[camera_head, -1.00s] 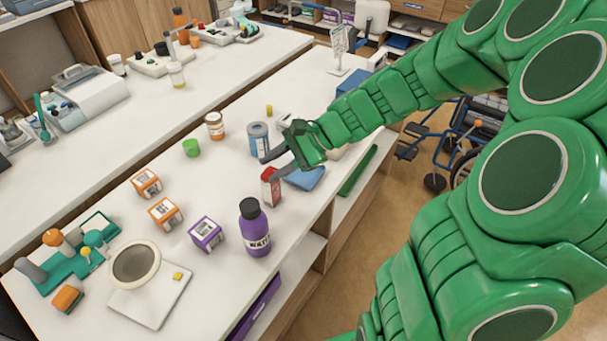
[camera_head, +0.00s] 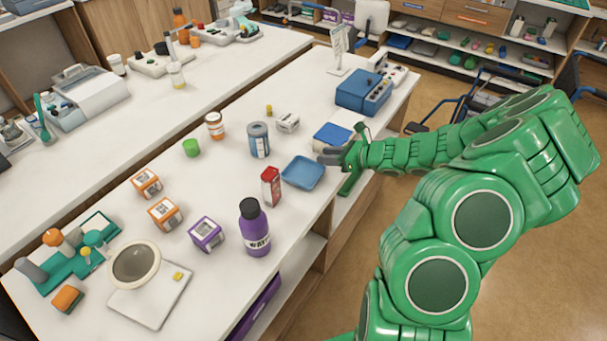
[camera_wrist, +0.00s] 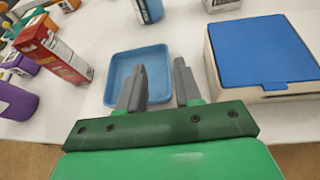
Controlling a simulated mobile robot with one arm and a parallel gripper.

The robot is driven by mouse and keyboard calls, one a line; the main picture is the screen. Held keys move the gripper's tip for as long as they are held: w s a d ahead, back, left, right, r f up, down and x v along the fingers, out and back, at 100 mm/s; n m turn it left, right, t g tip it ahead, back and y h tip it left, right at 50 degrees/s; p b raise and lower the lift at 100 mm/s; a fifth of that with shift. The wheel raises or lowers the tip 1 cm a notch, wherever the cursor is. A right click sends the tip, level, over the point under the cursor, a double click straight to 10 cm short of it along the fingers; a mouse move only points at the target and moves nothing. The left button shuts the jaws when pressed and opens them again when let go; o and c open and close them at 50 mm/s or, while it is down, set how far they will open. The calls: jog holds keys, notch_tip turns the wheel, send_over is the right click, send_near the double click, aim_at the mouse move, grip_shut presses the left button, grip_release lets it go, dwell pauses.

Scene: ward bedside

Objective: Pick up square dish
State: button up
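The square dish (camera_head: 303,172) is a shallow blue tray with a raised rim, lying flat on the white table near its front edge. It also shows in the wrist view (camera_wrist: 124,68), partly behind my left finger. My gripper (camera_head: 328,156) is just right of the dish in the head view. In the wrist view my gripper (camera_wrist: 162,78) has its two dark fingers apart with nothing between them. The left finger overlaps the dish's right part in that picture; I cannot tell whether it touches.
A white box with a blue lid (camera_wrist: 262,50) stands close right of my fingers. A grey-blue can (camera_head: 259,140) and a blue device (camera_head: 362,92) stand farther back.

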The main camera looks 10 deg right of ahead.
aim_at(308, 159)
jog(key=shift+w+d+f+m, duration=0.1)
jog(key=shift+d+f+m, duration=0.2)
jog(key=shift+d+f, duration=0.2)
jog(key=shift+x, duration=1.3)
jog(key=shift+f+x, duration=0.2)
jog(key=shift+x, duration=0.75)
jog(key=shift+f+x, duration=0.2)
jog(key=shift+x, duration=0.7)
jog(key=shift+w+a+f, duration=0.3)
jog(key=shift+a, duration=0.15)
grip_shut()
